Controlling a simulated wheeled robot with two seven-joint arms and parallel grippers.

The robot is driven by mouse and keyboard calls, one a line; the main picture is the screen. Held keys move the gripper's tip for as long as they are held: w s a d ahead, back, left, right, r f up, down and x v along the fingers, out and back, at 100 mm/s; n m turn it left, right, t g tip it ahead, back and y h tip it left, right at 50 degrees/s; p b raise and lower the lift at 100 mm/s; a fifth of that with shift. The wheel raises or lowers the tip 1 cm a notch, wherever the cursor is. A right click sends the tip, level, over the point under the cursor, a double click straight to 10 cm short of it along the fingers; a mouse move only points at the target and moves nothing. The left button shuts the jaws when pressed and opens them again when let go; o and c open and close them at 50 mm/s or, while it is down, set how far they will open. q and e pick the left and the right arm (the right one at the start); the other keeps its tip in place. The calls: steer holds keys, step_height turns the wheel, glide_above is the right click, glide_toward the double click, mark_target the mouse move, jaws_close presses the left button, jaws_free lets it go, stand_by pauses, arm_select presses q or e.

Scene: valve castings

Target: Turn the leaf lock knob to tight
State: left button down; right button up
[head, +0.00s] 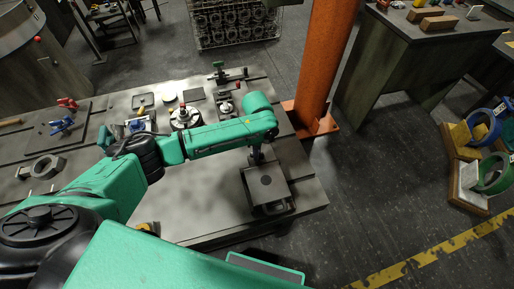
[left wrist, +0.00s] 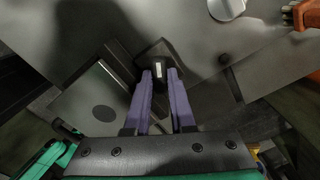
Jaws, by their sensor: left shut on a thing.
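The leaf lock knob (left wrist: 159,70) is a small dark piece with a pale mark on top, standing on a dark square base in the left wrist view. My left gripper (left wrist: 160,76) has its two purple fingers on either side of the knob and is shut on it. In the head view my left gripper (head: 257,158) points down at the back edge of a grey square plate (head: 268,191) with a dark round spot. The knob is hidden there by the gripper. The plate also shows in the left wrist view (left wrist: 88,92). My right gripper is not in view.
The plate's fixture sits near the front right corner of the grey workbench (head: 205,190). Several valve parts and tools stand along its back. An orange column (head: 325,60) rises just beyond the bench's right side. The bench left of the fixture is clear.

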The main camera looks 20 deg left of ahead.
arm_select(q)
steer(key=m, duration=0.2)
steer(key=m+p, duration=0.1)
steer(key=shift+r+m, duration=0.2)
steer(key=shift+m, duration=0.2)
steer(key=m+p, duration=0.1)
steer(key=m, duration=0.2)
steer(key=shift+m, duration=0.3)
steer(key=m, duration=0.4)
steer(key=shift+w+m+p, duration=0.1)
steer(key=shift+m+p, duration=0.2)
steer(key=shift+p, duration=0.1)
steer(key=m, duration=0.4)
steer(key=c, duration=1.1)
jaws_free()
steer(key=shift+o, duration=0.3)
steer(key=shift+f, duration=0.1)
